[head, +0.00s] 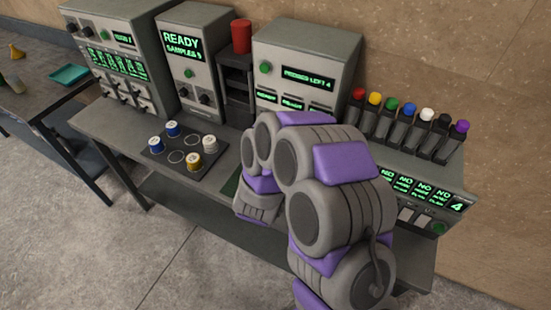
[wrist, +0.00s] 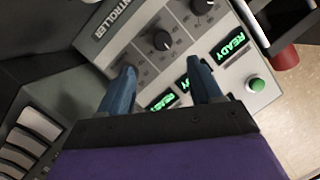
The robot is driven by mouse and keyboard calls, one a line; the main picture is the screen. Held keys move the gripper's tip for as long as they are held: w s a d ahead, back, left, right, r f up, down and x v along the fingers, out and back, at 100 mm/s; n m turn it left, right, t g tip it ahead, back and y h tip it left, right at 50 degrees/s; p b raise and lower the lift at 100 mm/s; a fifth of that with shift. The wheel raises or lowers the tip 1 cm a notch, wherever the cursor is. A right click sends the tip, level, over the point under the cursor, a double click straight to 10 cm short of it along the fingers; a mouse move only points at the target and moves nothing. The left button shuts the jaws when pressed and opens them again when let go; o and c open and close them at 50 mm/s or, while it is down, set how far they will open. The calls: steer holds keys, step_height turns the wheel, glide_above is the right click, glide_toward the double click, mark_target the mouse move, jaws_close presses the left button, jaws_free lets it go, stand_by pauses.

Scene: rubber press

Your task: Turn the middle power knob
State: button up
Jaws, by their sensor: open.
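The controller panel (wrist: 140,45) fills the upper middle of the wrist view, seen tilted. A black round knob (wrist: 162,40) sits in the middle of it, and another black knob (wrist: 200,6) is cut by the top edge. Any third knob is hidden, perhaps behind my left finger. My gripper (wrist: 161,68) is open and empty. Its two blue fingers point at the panel, with the middle knob just beyond and between their tips. I see no contact. In the head view my arm hides the gripper and the knobs.
In the head view, a sample tray (head: 155,150) with several capped jars stands on the bench. Several coloured-top dispensers (head: 405,130) stand on the right. A red cylinder (head: 241,36) stands at the back.

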steer(key=p+v, duration=0.5)
steer(key=p, duration=0.4)
steer(key=shift+r, duration=0.2)
steer(key=shift+f, duration=0.1)
stand_by(2.4)
